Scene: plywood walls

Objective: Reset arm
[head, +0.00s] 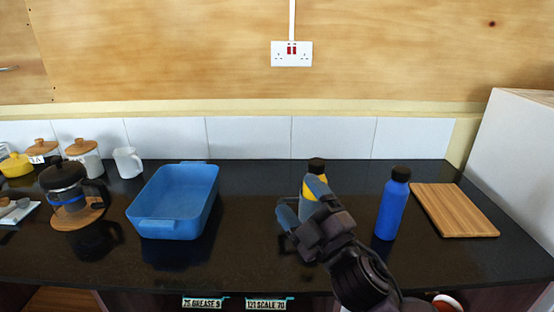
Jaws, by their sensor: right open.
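My right gripper (302,202) reaches in from the lower right over the black counter (250,262). Its jaws are open, with blue fingertips. A bottle with a black cap and a yellow upper part (307,188) stands behind the gripper, partly hidden by it. I cannot tell whether the fingers touch that bottle. My left gripper is not in view.
A blue bottle (391,208) stands right of my right gripper. A wooden board (454,209) lies further right, near a white side panel. An empty blue dish (168,228) sits left of centre. A French press (66,195), a white mug (128,162) and jars are at the left.

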